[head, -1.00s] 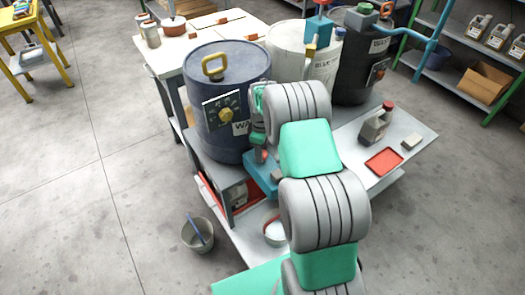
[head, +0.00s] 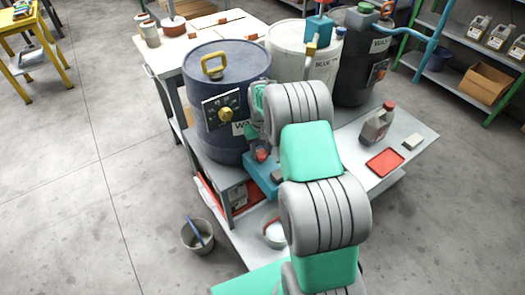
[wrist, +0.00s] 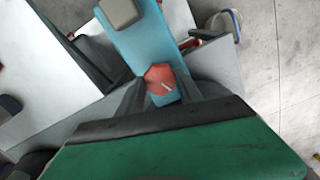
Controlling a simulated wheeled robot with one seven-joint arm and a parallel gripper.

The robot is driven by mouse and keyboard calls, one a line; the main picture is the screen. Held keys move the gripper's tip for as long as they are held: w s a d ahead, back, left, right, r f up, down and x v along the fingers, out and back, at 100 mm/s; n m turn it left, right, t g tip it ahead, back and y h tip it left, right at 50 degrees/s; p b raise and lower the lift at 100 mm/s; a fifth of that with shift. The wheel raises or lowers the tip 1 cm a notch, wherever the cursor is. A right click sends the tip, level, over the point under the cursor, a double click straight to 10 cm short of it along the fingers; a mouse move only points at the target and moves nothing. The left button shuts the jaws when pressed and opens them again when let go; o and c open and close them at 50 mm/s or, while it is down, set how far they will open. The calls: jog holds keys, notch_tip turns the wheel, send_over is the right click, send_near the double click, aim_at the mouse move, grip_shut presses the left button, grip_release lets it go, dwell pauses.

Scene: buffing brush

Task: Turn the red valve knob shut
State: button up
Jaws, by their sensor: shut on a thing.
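The red valve knob (wrist: 160,80) shows in the wrist view as a red, many-sided cap with a pale line on it, over a light blue block (wrist: 141,40). My gripper (wrist: 160,92) has one dark finger on each side of the knob and is shut on it. In the head view the red knob (head: 262,155) shows small above the blue block (head: 264,172), beside the dark blue drum. My own arm covers part of this area, and the fingertips are hard to make out there.
A dark blue drum (head: 222,135) with a yellow knob stands just left of my gripper. A white drum (head: 290,45) and a black drum (head: 357,85) stand behind. A bucket (head: 197,237) stands on the floor.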

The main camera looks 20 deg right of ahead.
aim_at(261, 153)
jog(key=m, duration=0.4)
jog(key=shift+w+r+m, duration=0.15)
jog(key=shift+w+m, duration=0.05)
jog(key=shift+m, duration=0.1)
dwell(0.5)
jog(key=o, duration=1.4)
jog(key=shift+s, duration=0.1)
jog(key=shift+c, duration=0.2)
notch_tip(261, 153, up, 8)
jog(key=shift+f, duration=0.2)
